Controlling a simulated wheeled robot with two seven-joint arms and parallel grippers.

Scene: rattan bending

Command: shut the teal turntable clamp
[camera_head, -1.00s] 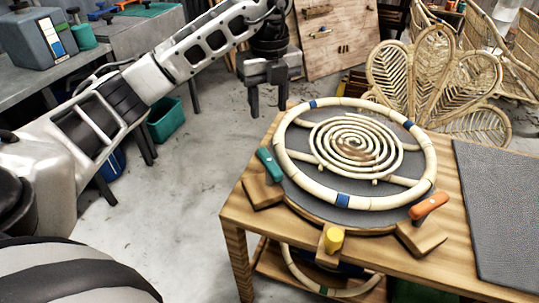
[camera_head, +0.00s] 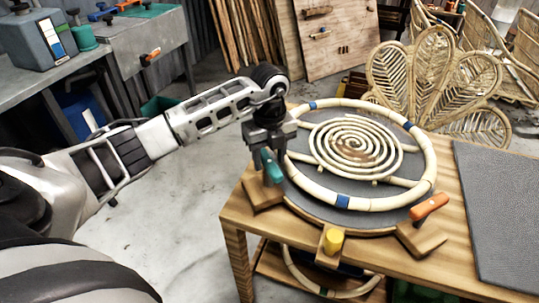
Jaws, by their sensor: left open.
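The teal turntable clamp (camera_head: 272,169) stands on a wooden block (camera_head: 263,193) at the left edge of the turntable. Its handle points up and to the left, partly hidden by my left gripper. My left gripper (camera_head: 267,157) is open, just above and around the upper part of the teal handle; whether it touches it I cannot tell. The turntable (camera_head: 305,200) holds a rattan ring (camera_head: 385,203) with a spiral centre (camera_head: 352,147). My right gripper is not in view.
An orange clamp (camera_head: 429,206) sits at the turntable's right front and a yellow clamp (camera_head: 333,239) at its front. A grey mat (camera_head: 500,220) covers the table's right side. Rattan chair backs (camera_head: 430,85) stand behind. The floor left of the table is clear.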

